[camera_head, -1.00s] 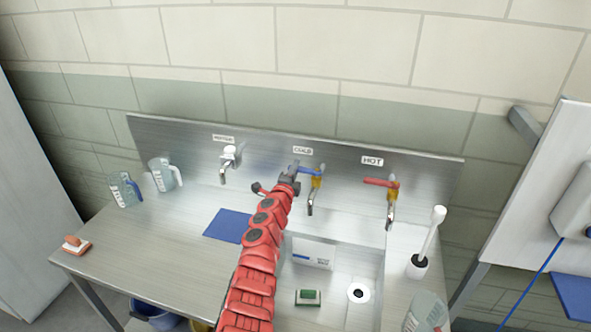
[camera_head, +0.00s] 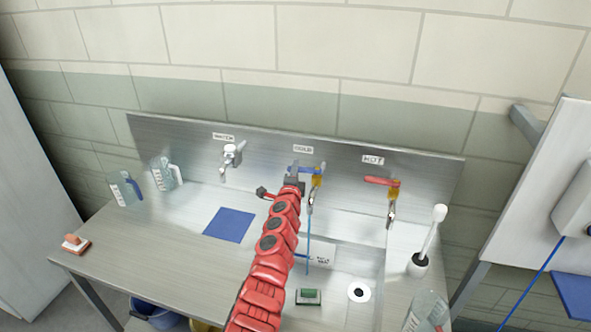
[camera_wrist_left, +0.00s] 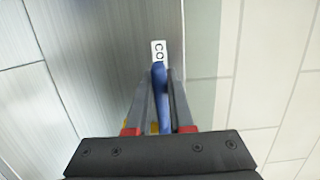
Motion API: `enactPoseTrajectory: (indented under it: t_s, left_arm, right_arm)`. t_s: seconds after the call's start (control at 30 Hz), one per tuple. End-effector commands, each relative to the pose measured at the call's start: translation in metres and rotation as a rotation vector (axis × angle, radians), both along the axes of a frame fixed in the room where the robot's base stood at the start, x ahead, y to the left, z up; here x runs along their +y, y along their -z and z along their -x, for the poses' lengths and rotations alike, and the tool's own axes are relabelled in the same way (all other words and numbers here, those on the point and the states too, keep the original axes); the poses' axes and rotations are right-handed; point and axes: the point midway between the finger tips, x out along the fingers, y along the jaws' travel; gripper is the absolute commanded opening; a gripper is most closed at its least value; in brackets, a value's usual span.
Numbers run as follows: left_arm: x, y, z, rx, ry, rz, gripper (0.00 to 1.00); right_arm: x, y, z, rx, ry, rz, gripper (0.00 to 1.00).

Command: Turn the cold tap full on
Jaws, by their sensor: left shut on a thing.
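The cold tap (camera_head: 316,183) is on the steel backsplash under a COLD label, with a brass body and a blue lever (camera_head: 309,169) pointing left along the wall. A thin blue stream (camera_head: 308,245) runs from its spout into the sink. My left gripper (camera_head: 294,174) is at the lever's left end. In the left wrist view its two fingers (camera_wrist_left: 157,82) are shut on the blue lever (camera_wrist_left: 158,72), one on each side. The fingers and arm hide part of the lever. My right gripper is not in view.
The hot tap (camera_head: 393,191) with a red lever stands to the right, and another tap (camera_head: 230,160) to the left. Clear jugs (camera_head: 165,175), a blue mat (camera_head: 229,225) and a white brush (camera_head: 430,240) are on the counter. A green-and-white sponge (camera_head: 308,297) lies in the sink.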

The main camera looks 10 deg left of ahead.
Motion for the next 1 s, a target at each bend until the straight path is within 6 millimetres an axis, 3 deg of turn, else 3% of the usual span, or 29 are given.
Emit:
enactPoseTrajectory:
  t_s: [0.3, 0.7, 0.73, 0.8, 0.9, 1.0]
  left_arm:
    - [-0.005, 0.004, 0.014, -0.006, -0.202, 0.002, 0.00]
    - [-0.004, 0.000, 0.017, 0.000, -0.234, 0.003, 0.00]
    - [-0.004, 0.000, 0.016, 0.001, -0.234, 0.003, 0.22]
    - [-0.004, 0.000, 0.016, 0.000, -0.234, 0.003, 0.34]
    - [-0.004, 0.000, 0.016, 0.000, -0.234, 0.003, 0.50]
    - [-0.004, 0.000, 0.016, 0.000, -0.234, 0.003, 0.50]
  right_arm:
    - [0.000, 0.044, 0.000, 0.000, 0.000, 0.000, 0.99]
    - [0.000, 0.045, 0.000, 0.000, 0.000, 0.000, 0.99]
    - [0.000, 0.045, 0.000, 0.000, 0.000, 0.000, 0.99]
    - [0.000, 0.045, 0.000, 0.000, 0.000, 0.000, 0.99]
    - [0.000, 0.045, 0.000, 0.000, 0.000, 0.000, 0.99]
    - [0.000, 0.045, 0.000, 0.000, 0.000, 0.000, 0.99]
